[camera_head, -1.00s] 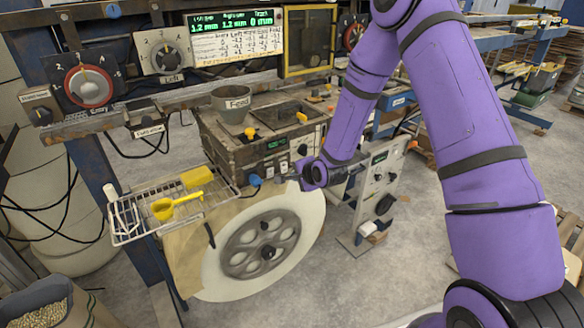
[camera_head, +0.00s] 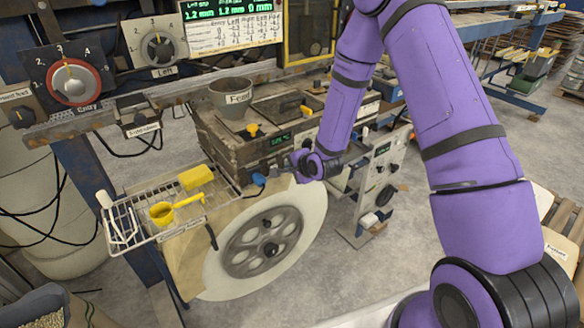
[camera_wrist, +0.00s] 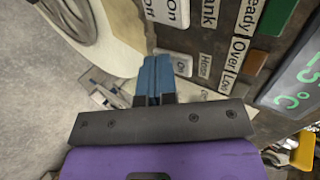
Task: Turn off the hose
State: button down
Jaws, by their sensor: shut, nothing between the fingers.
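I cannot make out the hose switch itself; my fingers and gripper body hide part of that area. My gripper (camera_wrist: 155,78) has its two blue fingers together, shut and empty, just left of these labels. In the head view my gripper (camera_head: 259,179) is at the front lower edge of the machine box (camera_head: 237,142), above the large wheel; contact is unclear.
A wire rack (camera_head: 140,222) with a yellow scoop (camera_head: 172,211) and a yellow block (camera_head: 196,177) stands left of my gripper. The large pale wheel (camera_head: 310,215) is below. A white control panel (camera_head: 377,175) stands to the right. The "Feed" pot (camera_head: 232,97) is on the box.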

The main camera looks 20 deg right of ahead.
jog(key=shift+w+r, duration=0.1)
jog(key=shift+r, duration=0.75)
dwell(0.3)
